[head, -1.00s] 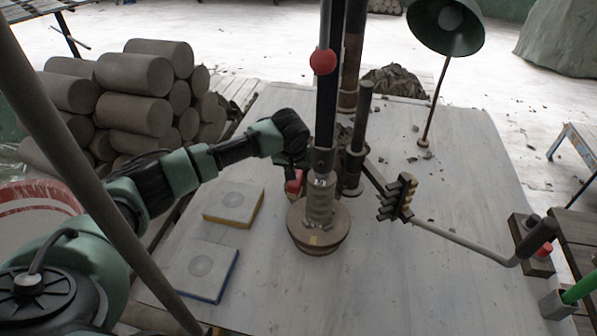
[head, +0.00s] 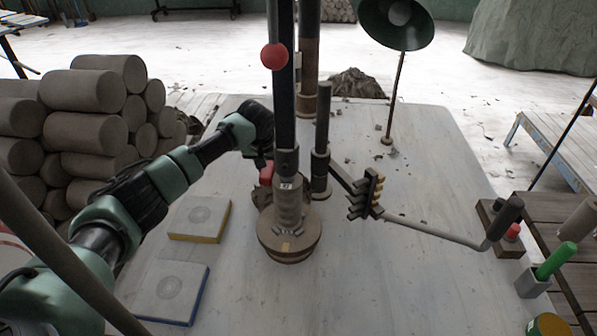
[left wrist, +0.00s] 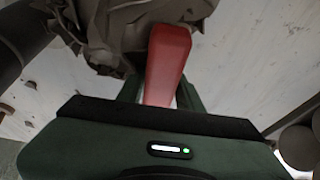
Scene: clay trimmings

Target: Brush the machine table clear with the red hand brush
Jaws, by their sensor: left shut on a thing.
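The machine table (head: 370,270) is a broad pale top. My left gripper (head: 264,161) reaches over it, just left of the black machine column. It is shut on the red handle of the hand brush (head: 266,174). In the left wrist view the red handle (left wrist: 168,62) stands between the fingers, and the bristles cannot be made out. Crumpled grey-brown clay trimmings (left wrist: 105,38) lie close by the handle there. In the head view some trimmings (head: 262,195) show beside the column, partly hidden. Small crumbs (head: 392,153) lie near the lamp foot. My right gripper is not in view.
The column with its round base (head: 290,246) and a lever arm (head: 435,229) stand mid-table. Two square blocks (head: 200,217) (head: 172,292) lie at left. A lamp (head: 397,22) stands at back right. A heap (head: 356,84) shows beyond the back edge. The front right is mostly bare.

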